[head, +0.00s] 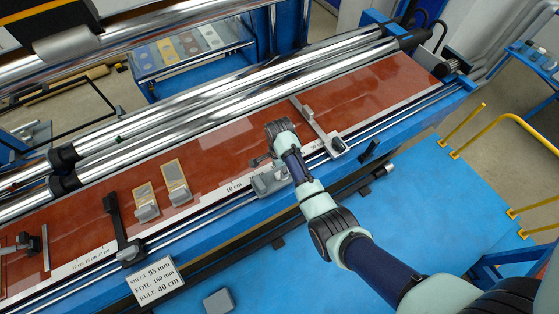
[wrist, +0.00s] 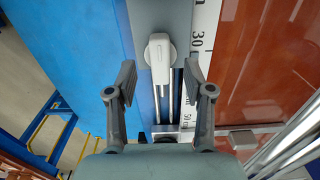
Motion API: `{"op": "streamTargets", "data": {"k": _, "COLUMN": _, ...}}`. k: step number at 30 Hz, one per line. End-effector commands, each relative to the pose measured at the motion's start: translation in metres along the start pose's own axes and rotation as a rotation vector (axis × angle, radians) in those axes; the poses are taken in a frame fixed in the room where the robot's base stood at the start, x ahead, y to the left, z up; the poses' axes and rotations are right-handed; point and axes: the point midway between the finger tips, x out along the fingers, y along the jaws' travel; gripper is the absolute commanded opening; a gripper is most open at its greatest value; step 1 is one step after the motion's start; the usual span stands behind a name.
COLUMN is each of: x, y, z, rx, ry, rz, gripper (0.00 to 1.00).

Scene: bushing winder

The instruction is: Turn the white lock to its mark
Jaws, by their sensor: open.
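The white lock (wrist: 160,55) is a small rounded knob with a short lever, seen in the wrist view on a grey carriage beside the ruler. Its lever points down the picture, along the rail. My gripper (wrist: 157,88) is open and empty, with one finger to each side of the lock's lower end; I cannot tell how far above it they are. In the head view my gripper (head: 262,160) is over the grey carriage (head: 270,182) on the front rail. The lock is not clear there, and I cannot make out its mark.
A white ruler (wrist: 203,30) runs beside the carriage, along the red-brown table (head: 235,145). A dark clamp arm (head: 113,215) stands to the left and a grey crossbar (head: 312,120) to the right. Chrome rollers (head: 220,90) lie behind. A sign (head: 155,280) hangs in front.

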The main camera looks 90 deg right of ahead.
Motion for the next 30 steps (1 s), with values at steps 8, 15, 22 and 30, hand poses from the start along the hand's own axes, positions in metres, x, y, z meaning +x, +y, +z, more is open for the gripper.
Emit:
{"op": "streamTargets", "data": {"k": 8, "x": -0.058, "y": -0.001, "z": 0.0, "rx": 0.001, "ry": 0.0, "rz": -0.003, "gripper": 0.52}}
{"op": "streamTargets", "data": {"k": 15, "x": -0.068, "y": 0.0, "z": 0.0, "rx": 0.001, "ry": 0.0, "rz": 0.001, "gripper": 0.52}}
{"op": "streamTargets", "data": {"k": 22, "x": -0.067, "y": 0.0, "z": 0.0, "rx": 0.001, "ry": 0.0, "rz": 0.001, "gripper": 0.52}}
{"op": "streamTargets", "data": {"k": 30, "x": -0.067, "y": 0.0, "z": 0.0, "rx": 0.001, "ry": 0.0, "rz": 0.0, "gripper": 0.52}}
